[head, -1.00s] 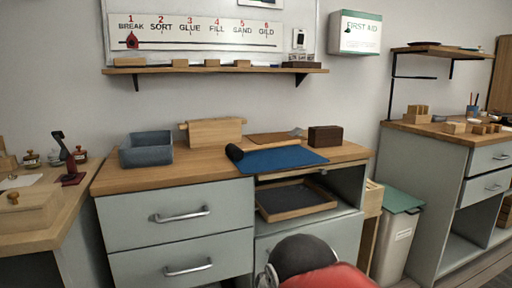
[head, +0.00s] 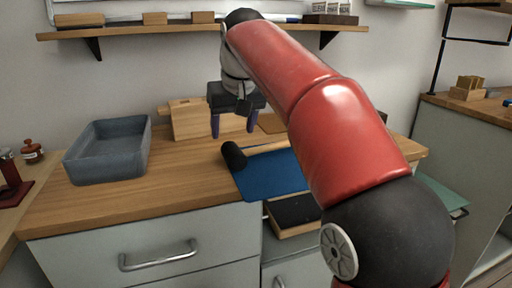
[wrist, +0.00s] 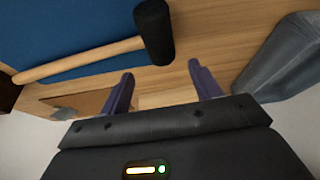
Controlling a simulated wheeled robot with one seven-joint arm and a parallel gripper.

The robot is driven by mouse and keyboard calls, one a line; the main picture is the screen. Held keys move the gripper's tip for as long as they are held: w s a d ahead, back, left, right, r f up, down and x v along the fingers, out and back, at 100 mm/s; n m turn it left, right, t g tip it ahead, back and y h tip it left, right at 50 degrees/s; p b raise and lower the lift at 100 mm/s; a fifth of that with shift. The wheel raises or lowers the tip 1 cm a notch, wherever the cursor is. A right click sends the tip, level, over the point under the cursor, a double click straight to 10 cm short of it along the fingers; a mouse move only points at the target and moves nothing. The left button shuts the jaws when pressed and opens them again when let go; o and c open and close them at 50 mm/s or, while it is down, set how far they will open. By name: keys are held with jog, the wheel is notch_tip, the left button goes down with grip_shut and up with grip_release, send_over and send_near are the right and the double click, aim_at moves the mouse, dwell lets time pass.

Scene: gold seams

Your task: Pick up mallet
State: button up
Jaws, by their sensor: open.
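The mallet has a black cylindrical head (head: 233,155) and a pale wooden handle (head: 268,148). It lies on a blue mat (head: 262,180) on the wooden counter, its head at the mat's left edge. In the wrist view the mallet head (wrist: 153,32) is at the top centre, and the handle (wrist: 80,60) runs to the left. My gripper (head: 232,128) is open and empty, above the counter behind the mallet head. My red arm hides part of the mat and the handle's right end.
A grey-blue bin (head: 108,152) stands left on the counter. A shelf (head: 200,29) with small blocks is above. Bare counter lies between bin and mat.

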aim_at(230, 143)
jog(key=b+x, duration=0.1)
jog(key=x, duration=0.5)
jog(key=shift+s+a+f, duration=0.1)
jog(key=shift+a+f, duration=0.05)
jog(key=shift+f, duration=0.1)
jog(key=c, duration=1.2)
